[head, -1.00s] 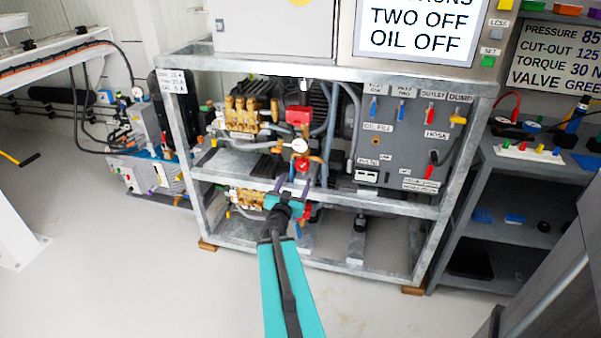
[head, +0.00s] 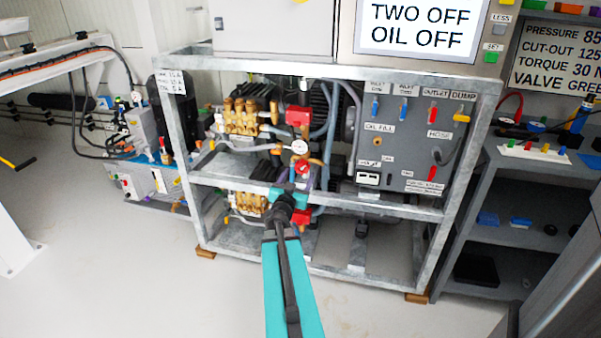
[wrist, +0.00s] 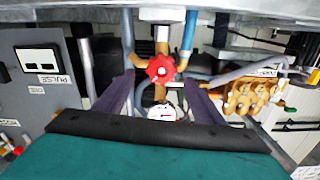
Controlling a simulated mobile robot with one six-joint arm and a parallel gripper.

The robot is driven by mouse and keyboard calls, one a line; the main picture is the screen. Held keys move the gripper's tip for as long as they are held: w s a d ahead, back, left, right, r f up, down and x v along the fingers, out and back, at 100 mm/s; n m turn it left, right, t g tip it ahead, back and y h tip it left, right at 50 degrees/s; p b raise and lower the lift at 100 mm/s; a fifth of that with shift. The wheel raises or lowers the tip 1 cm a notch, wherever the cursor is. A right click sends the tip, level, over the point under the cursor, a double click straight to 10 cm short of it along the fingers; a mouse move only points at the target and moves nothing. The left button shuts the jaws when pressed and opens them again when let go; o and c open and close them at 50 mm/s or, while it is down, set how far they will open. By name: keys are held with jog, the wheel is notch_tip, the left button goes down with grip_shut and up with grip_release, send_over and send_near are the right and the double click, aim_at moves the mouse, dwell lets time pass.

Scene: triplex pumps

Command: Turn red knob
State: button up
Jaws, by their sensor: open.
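The red knob (head: 302,167) sits on the pipework in the middle of the pump frame, just below a round white gauge (head: 299,147). In the wrist view the red knob (wrist: 161,68) is a lobed handwheel, with the gauge (wrist: 163,113) below it in that picture. My gripper (head: 302,178) reaches up to the front of the frame, close to the knob. In the wrist view my gripper (wrist: 160,84) is open, with a dark purple finger on each side of the knob's line. I see no finger touching the knob; the depth between them is unclear.
Grey frame rails (head: 330,204) run close around my arm. Brass pumps (head: 245,117) stand to the left and a grey valve panel (head: 409,140) to the right. In the wrist view a brass manifold (wrist: 250,98) lies to the right. The floor in front is clear.

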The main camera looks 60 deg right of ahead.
aim_at(302, 168)
jog(key=shift+b+x, duration=0.4)
jog(key=shift+x, duration=2.3)
jog(key=c, duration=1)
jog(key=shift+a, duration=0.25)
jog(key=shift+c, duration=0.3)
jog(key=shift+s+d, duration=0.1)
jog(key=shift+d, duration=0.15)
